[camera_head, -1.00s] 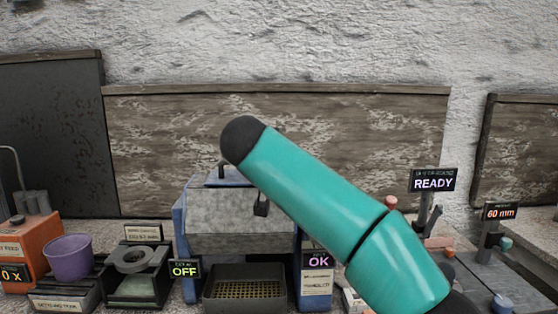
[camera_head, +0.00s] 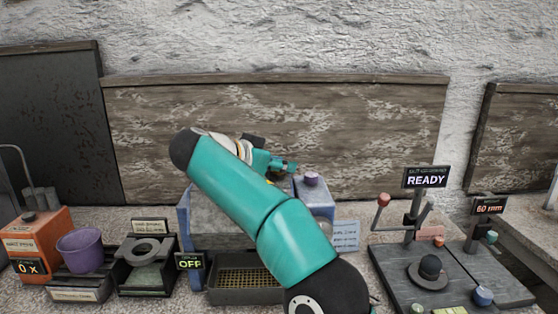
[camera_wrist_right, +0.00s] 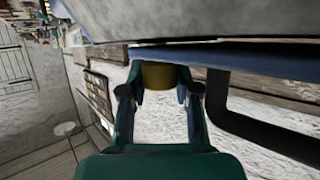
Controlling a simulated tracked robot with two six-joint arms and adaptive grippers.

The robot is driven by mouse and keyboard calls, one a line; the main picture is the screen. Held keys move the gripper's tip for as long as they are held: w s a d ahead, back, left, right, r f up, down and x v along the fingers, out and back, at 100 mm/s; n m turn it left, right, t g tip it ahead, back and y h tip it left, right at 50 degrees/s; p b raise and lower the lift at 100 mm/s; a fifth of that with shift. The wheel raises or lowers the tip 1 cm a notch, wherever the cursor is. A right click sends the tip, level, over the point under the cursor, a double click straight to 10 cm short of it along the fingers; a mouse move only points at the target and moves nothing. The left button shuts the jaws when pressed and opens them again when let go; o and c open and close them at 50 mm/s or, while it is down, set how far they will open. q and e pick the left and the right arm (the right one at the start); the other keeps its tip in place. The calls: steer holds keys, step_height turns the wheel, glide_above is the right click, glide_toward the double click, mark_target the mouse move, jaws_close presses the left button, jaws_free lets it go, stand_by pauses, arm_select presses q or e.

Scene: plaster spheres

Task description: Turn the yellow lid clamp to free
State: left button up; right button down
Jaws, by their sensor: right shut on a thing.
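My right gripper (camera_head: 285,166) reaches over the top of the blue-framed tumbler (camera_head: 184,222), toward its back. In the right wrist view, its two fingers (camera_wrist_right: 159,92) are shut on a yellow block, the lid clamp (camera_wrist_right: 158,75), just beside a blue bar of the frame. My teal right arm covers most of the tumbler's front and lid. My left gripper is in neither view.
A sign reading OFF (camera_head: 190,261) stands left of a mesh-bottomed tray (camera_head: 240,291). A purple cup (camera_head: 80,250) and an orange box (camera_head: 45,238) are at the left. A dark stand with a READY sign (camera_head: 426,177) is at the right. A dark bent bar (camera_wrist_right: 225,110) runs close beside the gripper.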

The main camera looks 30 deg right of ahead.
steer(key=shift+w+a+f, duration=0.1)
steer(key=shift+a+f, duration=0.1)
steer(key=c, duration=0.9)
jaws_free()
steer(key=shift+w, duration=0.1)
steer(key=shift+o, duration=0.4)
steer(key=shift+r, duration=0.1)
steer(key=v, duration=0.6)
steer(key=shift+a, duration=0.1)
steer(key=shift+v, duration=0.85)
